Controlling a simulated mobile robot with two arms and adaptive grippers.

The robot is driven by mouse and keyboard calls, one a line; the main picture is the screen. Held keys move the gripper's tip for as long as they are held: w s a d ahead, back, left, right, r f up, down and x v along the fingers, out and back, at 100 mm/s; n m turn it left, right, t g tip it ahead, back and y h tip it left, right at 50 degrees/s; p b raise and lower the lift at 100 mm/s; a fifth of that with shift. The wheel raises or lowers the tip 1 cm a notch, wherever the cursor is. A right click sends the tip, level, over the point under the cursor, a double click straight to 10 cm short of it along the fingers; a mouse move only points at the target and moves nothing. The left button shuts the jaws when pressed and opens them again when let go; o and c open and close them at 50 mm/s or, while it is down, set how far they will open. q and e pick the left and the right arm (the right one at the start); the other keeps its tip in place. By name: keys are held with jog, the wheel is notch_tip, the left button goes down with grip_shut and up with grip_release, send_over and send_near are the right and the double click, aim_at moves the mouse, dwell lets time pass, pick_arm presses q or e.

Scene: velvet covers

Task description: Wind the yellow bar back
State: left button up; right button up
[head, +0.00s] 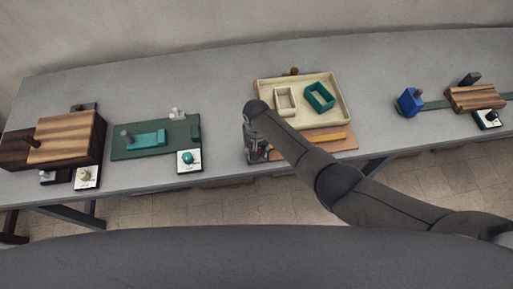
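The yellow bar (326,138) lies flat along a light wooden board (345,147) at the front of the middle station, just before a cream tray (340,92). My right arm reaches in from the right across the board and hides the bar's left part. My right gripper (257,157) points down at the board's left front corner, left of the visible bar. Its fingers are too small and dark to tell open from shut, and I cannot tell whether it touches anything. My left gripper is not in view.
The cream tray holds a beige box (285,102) and a teal box (319,97); a brown knob (292,71) shows behind it. A green board (160,135) and a wooden box (65,138) stand left, a blue block (409,101) and striped wooden block (476,98) right. Grey table between is clear.

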jog(key=shift+w, duration=0.1)
dwell(0.3)
jog(key=o, duration=1)
